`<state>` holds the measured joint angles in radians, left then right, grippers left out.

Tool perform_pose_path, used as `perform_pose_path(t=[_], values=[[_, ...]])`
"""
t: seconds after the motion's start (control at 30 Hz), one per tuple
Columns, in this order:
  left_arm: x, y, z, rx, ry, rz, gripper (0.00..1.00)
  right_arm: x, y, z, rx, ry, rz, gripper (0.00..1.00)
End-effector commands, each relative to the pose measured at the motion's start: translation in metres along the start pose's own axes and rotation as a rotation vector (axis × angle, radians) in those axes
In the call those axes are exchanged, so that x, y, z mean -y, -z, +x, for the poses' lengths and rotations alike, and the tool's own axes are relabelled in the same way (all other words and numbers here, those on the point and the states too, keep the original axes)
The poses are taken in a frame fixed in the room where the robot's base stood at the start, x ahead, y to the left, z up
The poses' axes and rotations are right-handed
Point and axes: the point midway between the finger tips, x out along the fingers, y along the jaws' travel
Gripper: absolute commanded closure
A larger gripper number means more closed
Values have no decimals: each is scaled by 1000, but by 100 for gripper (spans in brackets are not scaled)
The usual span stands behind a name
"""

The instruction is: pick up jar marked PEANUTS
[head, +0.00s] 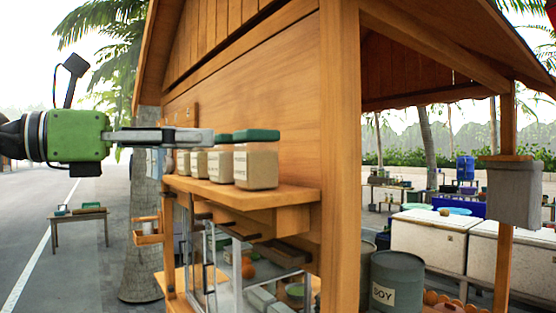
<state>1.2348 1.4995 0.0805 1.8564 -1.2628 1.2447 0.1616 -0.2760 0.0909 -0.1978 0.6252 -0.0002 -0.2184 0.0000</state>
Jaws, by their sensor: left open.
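A row of several jars with beige contents stands on a wooden shelf (285,196) on the stall's outer wall. The nearest jar (256,165) is the largest in view and has a green lid. Another green-lidded jar (220,165) stands just behind it, with smaller jars farther along. Their labels are too small and oblique to read, so I cannot tell which is marked PEANUTS. My left gripper (207,138) comes in from the left, open and empty, at about lid height. Its fingers cover the lids of the farther jars. My right gripper is not in view.
The stall wall (270,100) rises directly behind the jars, and a wooden post (340,150) stands to their right. Below the shelf is a glass-fronted counter. A grey drum (397,283) marked SOY and white chests (435,240) stand at right. The road side at left is open.

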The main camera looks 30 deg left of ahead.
Motion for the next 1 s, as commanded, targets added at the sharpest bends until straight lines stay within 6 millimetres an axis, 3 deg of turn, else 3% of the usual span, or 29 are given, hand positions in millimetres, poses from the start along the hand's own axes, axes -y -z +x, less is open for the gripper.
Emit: perform_pose_path(t=[0.37, 0.57, 0.73, 1.0], values=[[0, -4, 69, -2, 5, -2, 36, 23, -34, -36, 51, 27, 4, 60], [0, -3, 83, -1, 4, -1, 36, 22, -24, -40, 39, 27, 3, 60], [-4, -9, 106, -3, 6, -3, 36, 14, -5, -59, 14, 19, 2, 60], [-5, -6, 132, 0, 4, -1, 36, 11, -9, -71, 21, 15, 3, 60]])
